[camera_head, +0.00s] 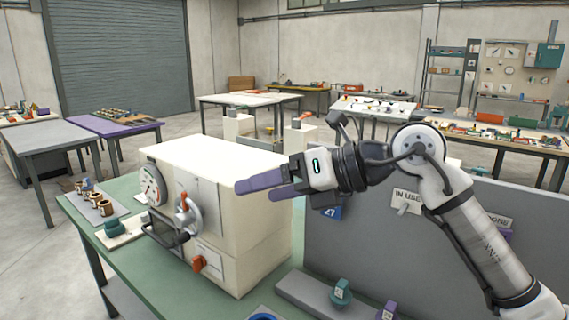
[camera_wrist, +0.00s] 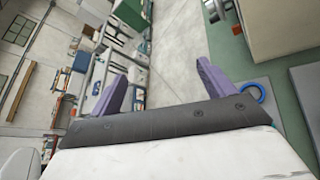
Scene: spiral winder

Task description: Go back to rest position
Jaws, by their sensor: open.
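My gripper (camera_head: 262,187) is in the head view, held up in the air in front of the cream machine box and left of the grey panel. Its two purple fingers point left and are apart, with nothing between them. In the wrist view, my gripper (camera_wrist: 160,85) also shows its two fingers spread and empty. The cream spiral winder box (camera_head: 262,235) stands on the green table (camera_head: 128,275).
A grey tray with teal and purple pieces (camera_head: 300,290) lies in front. Several small cups (camera_head: 97,197) stand at the table's left. A blue ring (camera_wrist: 254,92) shows in the wrist view.

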